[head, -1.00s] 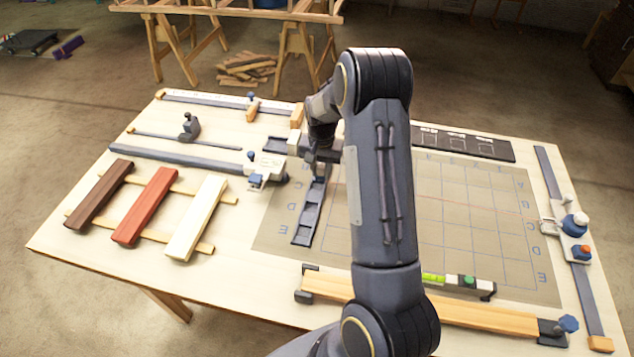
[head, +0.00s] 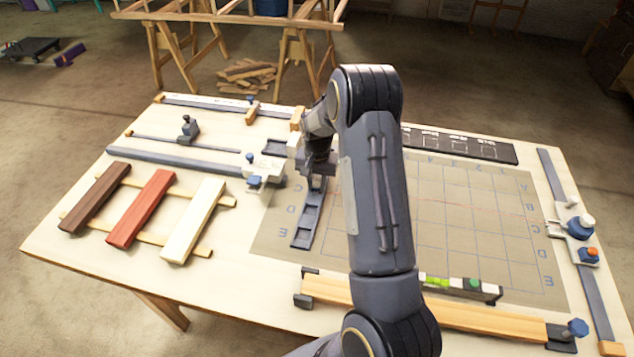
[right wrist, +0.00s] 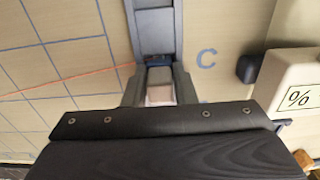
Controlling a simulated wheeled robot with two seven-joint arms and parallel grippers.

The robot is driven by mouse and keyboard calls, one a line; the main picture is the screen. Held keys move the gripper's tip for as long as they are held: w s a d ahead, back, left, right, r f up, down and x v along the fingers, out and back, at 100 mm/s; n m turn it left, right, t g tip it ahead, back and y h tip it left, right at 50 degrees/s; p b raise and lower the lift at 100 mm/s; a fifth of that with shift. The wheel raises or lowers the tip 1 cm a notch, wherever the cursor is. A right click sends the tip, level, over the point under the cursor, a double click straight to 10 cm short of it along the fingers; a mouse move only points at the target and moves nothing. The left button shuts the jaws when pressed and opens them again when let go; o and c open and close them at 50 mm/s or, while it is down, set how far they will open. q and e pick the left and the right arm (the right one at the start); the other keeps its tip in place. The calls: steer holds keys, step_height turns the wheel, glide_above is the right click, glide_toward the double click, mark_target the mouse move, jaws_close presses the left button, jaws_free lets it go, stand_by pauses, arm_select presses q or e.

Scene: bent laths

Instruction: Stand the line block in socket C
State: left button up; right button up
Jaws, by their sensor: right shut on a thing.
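My right gripper (right wrist: 158,88) is shut on a small pale block, the line block (right wrist: 160,95), seen between its fingers in the right wrist view. In the head view the gripper (head: 317,178) is low over the dark socket rail (head: 307,222), and my arm hides part of it. The rail (right wrist: 154,32) runs away from the fingertips, with the blue letter C (right wrist: 207,58) beside it. The block is at the rail, in line with it. Whether its foot is seated in a socket is hidden. My left gripper is not in view.
A white clamp-like piece with blue knobs (head: 264,170) is close to the left of the rail. Brown, red (head: 142,208) and cream laths lie at left. A gridded mat (head: 470,220) spreads right. A level (head: 460,286) and a long wooden bar (head: 480,318) lie in front.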

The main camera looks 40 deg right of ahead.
steer(key=shift+s+a+f, duration=0.1)
steer(key=shift+s+f, duration=0.1)
steer(key=shift+f, duration=0.3)
steer(key=o, duration=0.9)
steer(key=shift+s, duration=0.1)
steer(key=shift+o, duration=0.4)
steer(key=shift+r, duration=0.2)
steer(key=r+p, duration=0.6)
steer(key=r, duration=0.3)
steer(key=shift+w, duration=0.2)
step_height(320, 180, up, 3)
steer(key=shift+w, duration=0.1)
step_height(320, 180, up, 7)
steer(key=n+t+y, duration=0.1)
glide_above(317, 178)
steer(key=s+a, duration=0.3)
steer(key=a, duration=0.1)
steer(key=s+a+r+n+t+y, duration=0.2)
steer(key=s+a+r+n, duration=0.1)
steer(key=s+a+r, duration=0.6)
steer(key=s+a+n+t+y, duration=0.1)
steer(key=s+a+n, duration=0.3)
steer(key=s+a, duration=0.4)
steer(key=s+t, duration=0.1)
steer(key=s, duration=0.5)
steer(key=shift+f+n, duration=0.2)
steer(key=shift+n, duration=0.1)
